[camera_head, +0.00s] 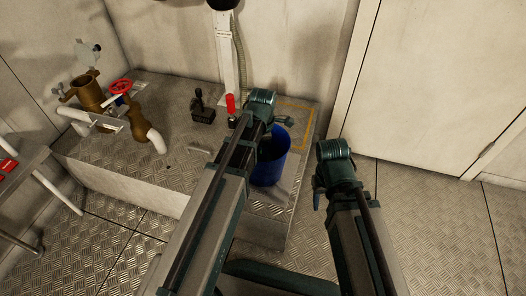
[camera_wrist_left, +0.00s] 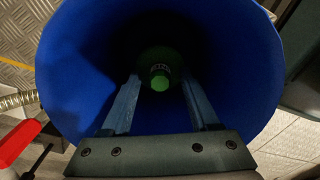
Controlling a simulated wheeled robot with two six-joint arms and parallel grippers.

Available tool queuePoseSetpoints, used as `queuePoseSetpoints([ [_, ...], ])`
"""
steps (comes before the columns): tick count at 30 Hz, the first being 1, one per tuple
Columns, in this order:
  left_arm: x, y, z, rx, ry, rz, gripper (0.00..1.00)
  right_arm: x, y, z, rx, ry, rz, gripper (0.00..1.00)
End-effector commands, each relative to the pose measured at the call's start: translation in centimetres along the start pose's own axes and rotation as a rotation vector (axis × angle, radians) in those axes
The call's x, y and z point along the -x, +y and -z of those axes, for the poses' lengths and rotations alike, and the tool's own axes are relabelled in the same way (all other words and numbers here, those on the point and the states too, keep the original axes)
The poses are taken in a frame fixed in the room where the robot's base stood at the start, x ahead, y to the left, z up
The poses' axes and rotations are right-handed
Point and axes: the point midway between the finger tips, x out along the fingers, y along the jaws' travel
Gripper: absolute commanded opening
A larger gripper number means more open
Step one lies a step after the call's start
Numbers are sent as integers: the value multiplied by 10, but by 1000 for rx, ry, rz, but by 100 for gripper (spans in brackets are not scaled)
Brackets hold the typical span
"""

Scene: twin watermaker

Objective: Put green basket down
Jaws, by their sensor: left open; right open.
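A blue bin (camera_head: 272,165) stands at the front right of the raised metal platform, partly hidden by my left arm. In the left wrist view I look straight down into the blue bin (camera_wrist_left: 75,75). A green round object (camera_wrist_left: 160,78) with a dark label lies deep inside it; I cannot tell whether it is the green basket. My left gripper (camera_wrist_left: 161,92) is open, its two fingers apart over the bin's inside, with nothing seen between them. My right gripper (camera_head: 318,199) is open beside my right forearm, small and partly hidden, away from the bin.
A brown valve with a red handwheel (camera_head: 121,86) sits on the platform (camera_head: 115,160) at the left. A black lever box (camera_head: 202,110) and a red cylinder (camera_head: 230,103) stand behind my left arm. A white door (camera_head: 440,80) is at the right, with clear floor before it.

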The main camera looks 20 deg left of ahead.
Motion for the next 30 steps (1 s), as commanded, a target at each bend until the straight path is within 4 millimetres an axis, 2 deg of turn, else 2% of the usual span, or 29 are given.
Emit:
queuePoseSetpoints([
  [8, 31, 0, 0, 0, 0, 0, 61, 31, 3, -2, 6, 0, 0, 50],
  [24, 110, 0, 0, 0, 0, 0, 61, 109, 12, -6, 7, -3, -5, 50],
  [30, 120, 0, 0, 0, 0, 0, 61, 120, 14, -7, 3, -4, -7, 50],
])
